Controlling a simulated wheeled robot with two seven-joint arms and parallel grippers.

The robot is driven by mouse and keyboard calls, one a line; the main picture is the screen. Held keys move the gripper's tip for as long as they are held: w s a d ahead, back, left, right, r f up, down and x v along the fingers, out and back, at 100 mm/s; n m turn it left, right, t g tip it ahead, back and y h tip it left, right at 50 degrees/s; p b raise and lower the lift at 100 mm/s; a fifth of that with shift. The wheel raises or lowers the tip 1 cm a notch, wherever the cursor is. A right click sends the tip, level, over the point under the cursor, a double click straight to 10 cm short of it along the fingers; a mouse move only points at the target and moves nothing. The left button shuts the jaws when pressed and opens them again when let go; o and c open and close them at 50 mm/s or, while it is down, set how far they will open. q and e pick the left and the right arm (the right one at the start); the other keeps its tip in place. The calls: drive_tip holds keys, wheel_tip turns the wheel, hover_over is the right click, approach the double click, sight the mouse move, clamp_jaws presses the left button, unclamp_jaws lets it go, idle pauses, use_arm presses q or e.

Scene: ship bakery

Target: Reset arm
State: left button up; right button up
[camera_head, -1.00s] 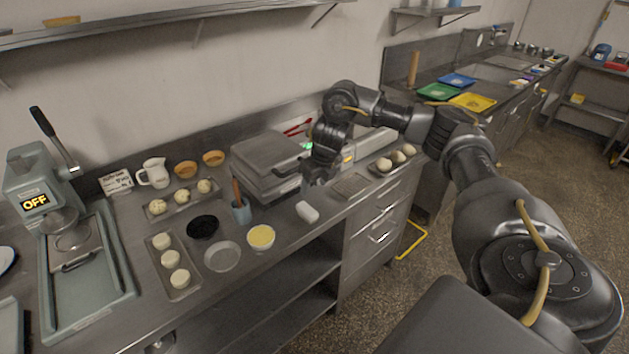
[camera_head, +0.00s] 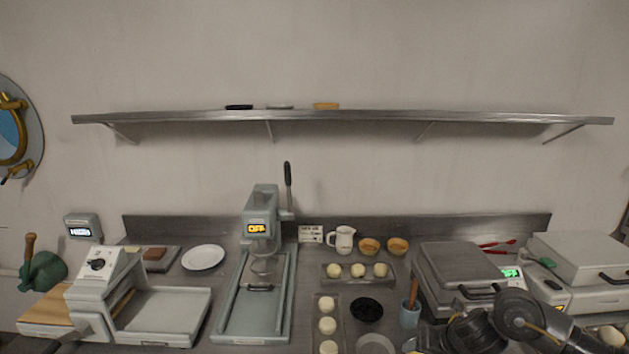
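My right arm comes in at the bottom right, in front of the closed press griddle (camera_head: 455,268). Its dark ribbed wrist and my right gripper (camera_head: 432,338) are at the lower edge of the picture. The fingers are dark and partly cut off, so whether they are open or shut does not show. No object can be made out in that gripper. My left gripper is not in view.
A lever press (camera_head: 262,215) reading OFF stands mid-counter, a sheeter-like machine (camera_head: 98,275) at left. Near my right arm are a blue utensil cup (camera_head: 410,316), a dark bowl (camera_head: 367,310) and dough trays (camera_head: 340,283). A wall shelf (camera_head: 340,116) runs above.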

drive_tip(key=s+a+f+m+t+y, duration=0.2)
drive_tip(key=s+a+f+m+t, duration=0.1)
drive_tip(key=s+a+m, duration=0.9)
drive_tip(key=s+d+f+m+g+h, duration=0.25)
drive_tip(key=s+d+m, duration=0.25)
drive_tip(key=s+m, duration=0.55)
drive_tip(key=s+d+f+m+g+h, duration=0.25)
drive_tip(key=s+d+f+m, duration=0.2)
drive_tip(key=s+m, duration=0.6)
wheel_tip(320, 180, down, 27)
drive_tip(key=s+n+g+b, duration=0.1)
drive_tip(key=g+b, duration=0.1)
drive_tip(key=s+d+f, duration=0.2)
drive_tip(key=s+f, duration=1.4)
drive_tip(key=f, duration=0.1)
drive_tip(key=shift+s+d+g+b, duration=0.35)
drive_tip(key=shift+g, duration=0.05)
